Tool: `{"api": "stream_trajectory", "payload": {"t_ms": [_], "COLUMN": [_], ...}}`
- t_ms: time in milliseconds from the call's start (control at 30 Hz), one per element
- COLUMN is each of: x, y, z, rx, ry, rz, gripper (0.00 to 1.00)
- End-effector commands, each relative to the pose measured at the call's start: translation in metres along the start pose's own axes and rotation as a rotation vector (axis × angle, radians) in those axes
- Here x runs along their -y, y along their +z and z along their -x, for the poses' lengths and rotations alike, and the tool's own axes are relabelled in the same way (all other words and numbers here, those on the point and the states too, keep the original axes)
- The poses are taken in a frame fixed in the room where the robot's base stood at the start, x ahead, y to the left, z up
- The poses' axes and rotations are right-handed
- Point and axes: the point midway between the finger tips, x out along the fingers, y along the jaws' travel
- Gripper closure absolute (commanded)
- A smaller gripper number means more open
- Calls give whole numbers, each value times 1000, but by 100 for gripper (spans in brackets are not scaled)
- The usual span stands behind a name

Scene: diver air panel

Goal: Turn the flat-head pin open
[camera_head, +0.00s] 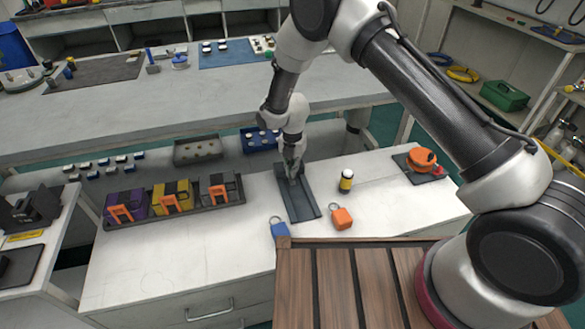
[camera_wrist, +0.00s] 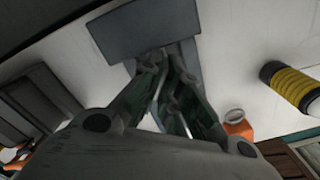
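My gripper (camera_head: 292,178) points down over a long dark grey panel (camera_head: 300,203) on the white bench. In the wrist view, its two fingers (camera_wrist: 164,62) lean in toward each other, and their tips lie over the dark panel (camera_wrist: 145,28). The tips are close together. I cannot tell whether they touch each other or have something thin between them. No flat-head pin can be made out in either view. The fingers cover part of the panel, and the pin may be hidden behind them.
A black-and-yellow cylinder (camera_head: 346,180) and an orange tagged block (camera_head: 341,218) stand right of the panel. A blue tagged block (camera_head: 279,228) is at its near end. A tray (camera_head: 185,213) of purple, yellow and grey boxes lies left. An orange round item (camera_head: 422,159) is far right.

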Motion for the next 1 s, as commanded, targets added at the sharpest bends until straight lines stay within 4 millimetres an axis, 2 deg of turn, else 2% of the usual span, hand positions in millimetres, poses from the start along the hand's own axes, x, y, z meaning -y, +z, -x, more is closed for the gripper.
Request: {"api": "stream_trajectory", "payload": {"t_ms": [600, 1000], "x": [2, 2], "y": [-1, -2], "z": [-2, -2], "rx": [-5, -3], "ry": [-4, -6], "rz": [572, 827], "gripper": [100, 100]}}
